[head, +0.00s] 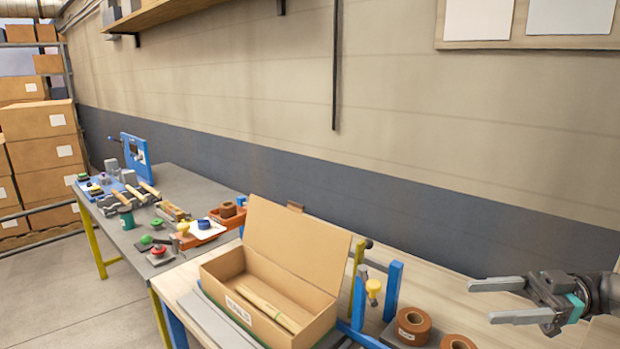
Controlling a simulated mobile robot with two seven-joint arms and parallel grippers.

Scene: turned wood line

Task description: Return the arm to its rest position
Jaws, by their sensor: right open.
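My right gripper (508,301) is at the right edge of the head view, its two grey fingers pointing left. It is open and empty, held above the right part of the wooden bench and apart from everything there. My left gripper does not show.
An open cardboard box (318,332) with pale turned wood pieces (268,308) stands on the bench, lid up. Brown tape rolls (413,325) lie between it and my gripper. A blue frame (391,290) stands behind. A grey table (190,183) with tools is at left; a wall runs behind.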

